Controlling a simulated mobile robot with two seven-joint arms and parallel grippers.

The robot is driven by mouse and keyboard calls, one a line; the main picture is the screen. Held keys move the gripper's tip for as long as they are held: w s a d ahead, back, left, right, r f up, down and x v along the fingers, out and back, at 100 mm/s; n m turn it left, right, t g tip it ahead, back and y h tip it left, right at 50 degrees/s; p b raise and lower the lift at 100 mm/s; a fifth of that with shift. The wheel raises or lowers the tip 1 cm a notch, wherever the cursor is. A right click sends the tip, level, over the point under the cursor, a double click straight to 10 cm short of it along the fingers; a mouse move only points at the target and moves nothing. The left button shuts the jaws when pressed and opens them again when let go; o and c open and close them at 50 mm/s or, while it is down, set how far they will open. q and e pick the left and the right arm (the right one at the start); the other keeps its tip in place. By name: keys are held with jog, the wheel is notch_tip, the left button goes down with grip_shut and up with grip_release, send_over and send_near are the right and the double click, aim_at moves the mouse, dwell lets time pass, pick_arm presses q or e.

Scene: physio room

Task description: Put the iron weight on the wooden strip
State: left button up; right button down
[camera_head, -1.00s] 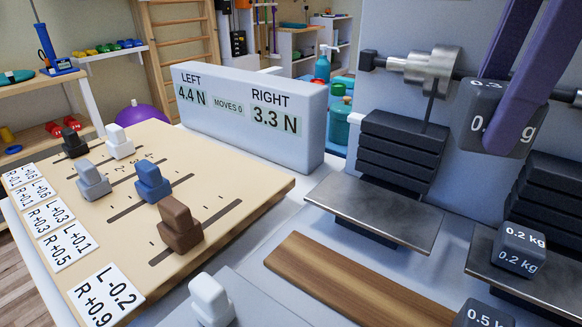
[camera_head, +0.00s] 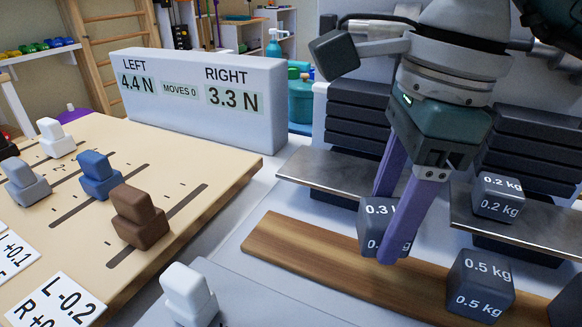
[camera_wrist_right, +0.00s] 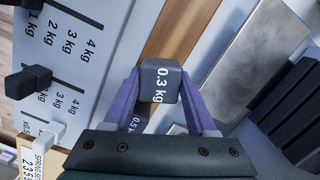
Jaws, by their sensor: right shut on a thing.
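The dark iron weight marked 0.3 kg (camera_head: 373,216) is between the fingers of my right gripper (camera_head: 389,228), which is shut on it. The weight also shows in the right wrist view (camera_wrist_right: 160,80), upright between the purple fingers. In the head view it overlaps the pale brown wooden strip (camera_head: 310,246), towards its far edge. I cannot tell whether it touches the strip or hangs just above it. One finger partly hides its label. The strip shows beyond the weight in the wrist view (camera_wrist_right: 180,28). My left gripper is not in view.
A 0.5 kg weight (camera_head: 480,286) stands further right along the strip. A 0.2 kg weight (camera_head: 497,197) sits on the right metal plate. The left metal plate (camera_head: 318,168) is close behind the strip. A white slider knob (camera_head: 188,294) stands front left. The strip's left part is bare.

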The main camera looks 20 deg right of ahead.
notch_tip(320, 180, down, 4)
jog(key=shift+r+b, duration=0.1)
jog(key=shift+b, duration=0.25)
jog(key=shift+f, duration=0.2)
jog(key=shift+f, duration=0.2)
jog(key=shift+c, duration=1)
grip_release()
jog(key=shift+r, duration=0.1)
